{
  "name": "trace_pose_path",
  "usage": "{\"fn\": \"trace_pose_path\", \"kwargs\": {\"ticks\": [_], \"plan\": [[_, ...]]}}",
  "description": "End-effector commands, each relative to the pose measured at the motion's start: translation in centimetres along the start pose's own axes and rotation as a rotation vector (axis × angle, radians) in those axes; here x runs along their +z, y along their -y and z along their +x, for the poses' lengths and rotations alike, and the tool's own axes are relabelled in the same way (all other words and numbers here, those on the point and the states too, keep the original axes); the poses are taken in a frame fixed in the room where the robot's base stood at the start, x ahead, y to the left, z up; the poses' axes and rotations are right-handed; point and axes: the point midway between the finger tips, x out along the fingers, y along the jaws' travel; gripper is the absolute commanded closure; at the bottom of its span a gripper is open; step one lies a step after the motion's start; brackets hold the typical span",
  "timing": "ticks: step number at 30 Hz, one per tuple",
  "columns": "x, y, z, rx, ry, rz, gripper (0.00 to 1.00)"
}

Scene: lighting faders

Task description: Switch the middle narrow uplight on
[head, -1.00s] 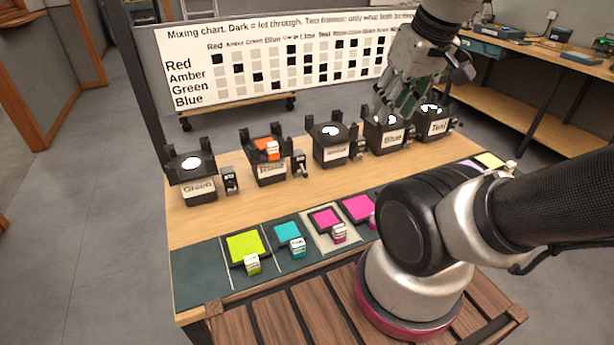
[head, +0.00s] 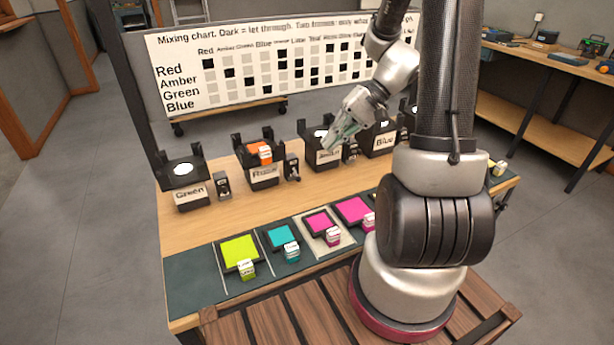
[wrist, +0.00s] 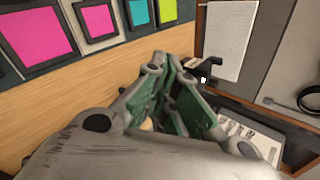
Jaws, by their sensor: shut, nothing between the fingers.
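The uplights stand in a row on the wooden bench, and the middle one (head: 318,158) is a black box with a partly hidden label. Its small switch box (head: 350,150) is at its right, largely behind my gripper, and I cannot tell its lever position. My gripper (head: 337,138) is shut and empty, just above the middle uplight's right side. In the wrist view my green-padded fingers (wrist: 168,100) are together, with part of a black uplight and its pale label (wrist: 250,135) to their right. I cannot tell whether the fingers touch anything.
Uplights Green (head: 190,190) and an orange-topped one (head: 262,175) stand left; Blue (head: 380,140) stands right. Lime (head: 240,250), teal (head: 284,237) and magenta (head: 320,223) filter frames lie along the front. A mixing chart (head: 280,70) stands behind. My arm hides the right end.

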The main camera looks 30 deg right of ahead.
Motion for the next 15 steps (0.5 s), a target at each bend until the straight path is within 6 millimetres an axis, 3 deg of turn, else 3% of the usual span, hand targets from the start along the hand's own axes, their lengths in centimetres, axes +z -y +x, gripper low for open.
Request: {"fn": "trace_pose_path", "kwargs": {"ticks": [9, 15], "plan": [[-8.5, -6.3, 4.0, -0.343, -0.081, 0.198, 1.0], [-12.5, -10.9, 6.1, -0.508, -0.178, 0.293, 1.0]]}}
